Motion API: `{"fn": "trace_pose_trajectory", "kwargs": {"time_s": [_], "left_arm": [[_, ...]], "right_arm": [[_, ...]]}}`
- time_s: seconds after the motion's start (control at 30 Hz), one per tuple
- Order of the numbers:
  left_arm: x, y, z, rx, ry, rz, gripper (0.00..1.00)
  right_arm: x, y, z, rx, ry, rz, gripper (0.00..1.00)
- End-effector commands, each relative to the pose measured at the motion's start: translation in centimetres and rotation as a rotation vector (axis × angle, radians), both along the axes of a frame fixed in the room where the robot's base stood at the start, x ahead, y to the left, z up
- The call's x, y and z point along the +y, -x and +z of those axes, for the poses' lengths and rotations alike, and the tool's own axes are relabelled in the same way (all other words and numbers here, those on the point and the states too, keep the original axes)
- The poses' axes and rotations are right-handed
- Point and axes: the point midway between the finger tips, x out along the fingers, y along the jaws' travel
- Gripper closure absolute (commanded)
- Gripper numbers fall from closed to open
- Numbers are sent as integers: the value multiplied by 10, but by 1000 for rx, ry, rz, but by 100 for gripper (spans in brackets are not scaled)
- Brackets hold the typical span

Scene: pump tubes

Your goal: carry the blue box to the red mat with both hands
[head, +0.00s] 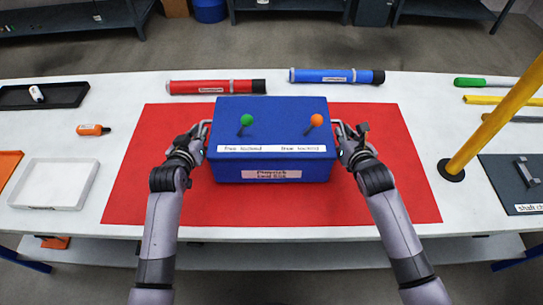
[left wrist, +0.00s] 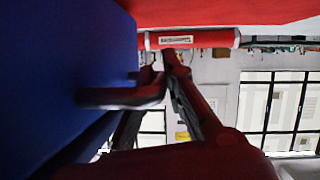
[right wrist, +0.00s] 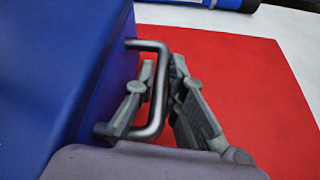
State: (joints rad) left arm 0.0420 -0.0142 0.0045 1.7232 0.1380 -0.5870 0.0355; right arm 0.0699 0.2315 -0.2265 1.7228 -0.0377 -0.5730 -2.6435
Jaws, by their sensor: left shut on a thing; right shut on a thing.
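The blue box (head: 270,125) is over the middle of the red mat (head: 395,165) in the head view. I cannot tell whether it rests on the mat or hangs just above it. Two pins, one green (head: 246,119) and one orange (head: 317,120), stand on its top. My left gripper (head: 197,135) is shut on the handle at the box's left side; the handle also shows in the left wrist view (left wrist: 125,97). My right gripper (head: 350,132) is shut on the right handle, which shows as a grey bar in the right wrist view (right wrist: 158,90).
A red tube (head: 208,87) and a blue tube (head: 335,76) lie behind the box. A yellow post (head: 490,120) stands right of the mat. A white tray (head: 54,184) and an orange piece (head: 93,129) lie left of it. A dark board (head: 512,182) is at far right.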

Motion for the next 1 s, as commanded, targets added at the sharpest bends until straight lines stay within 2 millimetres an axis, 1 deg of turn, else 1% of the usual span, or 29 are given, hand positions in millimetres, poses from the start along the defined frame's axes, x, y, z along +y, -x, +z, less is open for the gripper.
{"fn": "trace_pose_trajectory", "kwargs": {"time_s": [0.1,0.13,0.4,0.77,0.87,1.0], "left_arm": [[0,-1,-6,-7,0,0,100],[0,0,-7,-1,0,0,88],[0,0,-6,0,0,0,70],[0,2,-5,0,0,0,69],[1,11,-3,1,0,1,69],[3,32,6,1,-1,0,69]], "right_arm": [[0,-1,-6,-6,0,0,100],[0,0,-7,-1,0,0,88],[0,0,-6,0,0,0,70],[0,0,-6,0,0,0,69],[0,0,-6,0,0,0,69],[0,0,-6,0,0,0,69]]}}
